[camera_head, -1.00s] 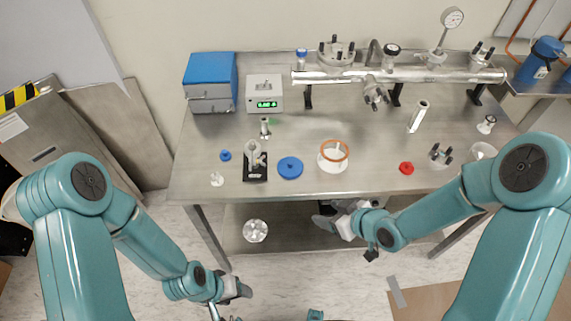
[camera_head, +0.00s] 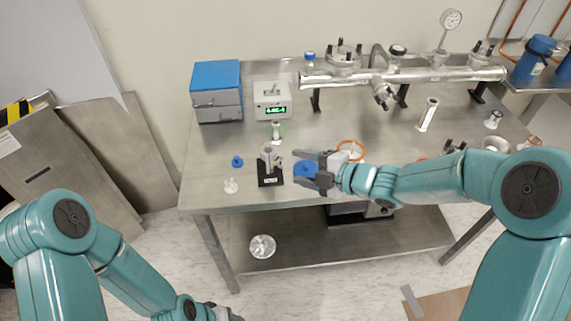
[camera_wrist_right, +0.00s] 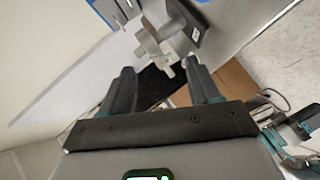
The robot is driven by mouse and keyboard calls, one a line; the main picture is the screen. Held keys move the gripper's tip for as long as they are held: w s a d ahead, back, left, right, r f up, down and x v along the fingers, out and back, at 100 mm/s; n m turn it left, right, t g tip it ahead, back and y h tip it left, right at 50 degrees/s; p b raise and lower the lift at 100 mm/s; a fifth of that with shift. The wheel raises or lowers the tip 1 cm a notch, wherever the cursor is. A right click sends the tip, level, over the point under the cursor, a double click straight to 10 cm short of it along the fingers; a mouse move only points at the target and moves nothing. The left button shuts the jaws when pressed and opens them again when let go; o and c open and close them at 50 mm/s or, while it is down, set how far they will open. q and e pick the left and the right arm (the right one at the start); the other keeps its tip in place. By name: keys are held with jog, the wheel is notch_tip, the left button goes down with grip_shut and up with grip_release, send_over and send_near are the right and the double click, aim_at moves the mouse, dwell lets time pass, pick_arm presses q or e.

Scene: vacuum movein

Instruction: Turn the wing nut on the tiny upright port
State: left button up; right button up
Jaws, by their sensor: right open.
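The tiny upright port (camera_head: 268,160) is a short grey post on a black base near the front of the steel table. A small pale wing nut (camera_head: 279,163) sits on its right side, hard to make out in the head view. In the right wrist view the wing nut (camera_wrist_right: 166,66) shows just ahead of the fingers, near the gap between them. My right gripper (camera_head: 298,168) is open and empty, pointing left at the port, a short way from it. My left gripper (camera_head: 228,314) is low at the bottom edge, partly cut off, its jaws unclear.
A blue disc (camera_head: 303,169) lies under my right gripper. A ring-topped part (camera_head: 351,147) is partly behind it. A small fitting (camera_head: 276,134) stands behind the port, and a blue cap (camera_head: 237,162) and white piece (camera_head: 231,186) lie left. A meter (camera_head: 272,98) stands at the back.

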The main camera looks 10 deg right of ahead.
aim_at(282, 163)
jog(key=x, duration=0.4)
jog(key=shift+a+r, duration=0.1)
jog(key=shift+a, duration=0.15)
jog(key=shift+w+a+f, duration=0.2)
jog(key=shift+w+f, duration=0.05)
jog(key=shift+w, duration=0.05)
jog(key=shift+s+a+r, duration=0.1)
jog(key=shift+c, duration=0.3)
jog(key=c, duration=1)
jog(key=p, duration=0.3)
jog(key=shift+r+m+g, duration=0.3)
jog(key=shift+r, duration=0.05)
jog(key=shift+f+p, duration=0.25)
jog(key=shift+p, duration=0.35)
jog(key=shift+f, duration=0.1)
